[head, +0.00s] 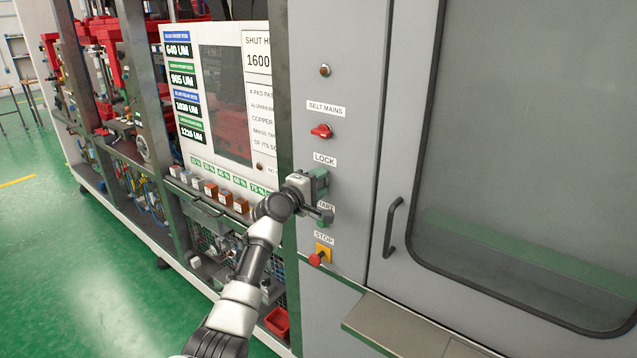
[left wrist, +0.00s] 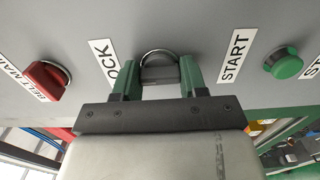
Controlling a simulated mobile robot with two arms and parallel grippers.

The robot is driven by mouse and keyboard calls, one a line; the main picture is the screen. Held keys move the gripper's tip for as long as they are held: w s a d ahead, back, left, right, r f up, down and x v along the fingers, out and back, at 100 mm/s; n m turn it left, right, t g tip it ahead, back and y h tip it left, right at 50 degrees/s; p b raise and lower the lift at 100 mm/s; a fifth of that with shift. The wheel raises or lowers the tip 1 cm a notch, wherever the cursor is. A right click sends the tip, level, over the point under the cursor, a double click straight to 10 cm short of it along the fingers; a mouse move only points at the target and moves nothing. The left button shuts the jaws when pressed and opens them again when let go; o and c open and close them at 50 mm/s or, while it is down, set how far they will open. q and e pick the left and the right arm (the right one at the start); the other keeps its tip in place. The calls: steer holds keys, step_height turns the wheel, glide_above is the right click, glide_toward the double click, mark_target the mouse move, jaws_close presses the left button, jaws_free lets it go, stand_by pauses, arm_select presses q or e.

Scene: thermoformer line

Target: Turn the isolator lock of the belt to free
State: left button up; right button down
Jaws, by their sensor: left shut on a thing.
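In the head view the left gripper (head: 318,185) covers the lock. The red BELT MAINS switch (head: 321,131) sits above it; it also shows at the left in the left wrist view (left wrist: 46,80). My right gripper is in neither view.
The green START button (left wrist: 284,63) is close to the lock, partly behind my gripper in the head view. The red STOP button (head: 319,257) is lower down. A door handle (head: 392,228) stands out at the right. A ledge (head: 395,325) juts out below.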

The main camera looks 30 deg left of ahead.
arm_select(q)
steer(key=o, duration=0.9)
steer(key=shift+s+a+b, duration=0.15)
steer(key=shift+s+b, duration=0.3)
steer(key=shift+s, duration=1.35)
steer(key=shift+s+a+b, duration=0.15)
steer(key=shift+s+b, duration=0.25)
steer(key=shift+s, duration=1.4)
steer(key=shift+s+a+b, duration=0.15)
steer(key=shift+s+b, duration=0.3)
steer(key=shift+s, duration=1.35)
steer(key=shift+f, duration=0.1)
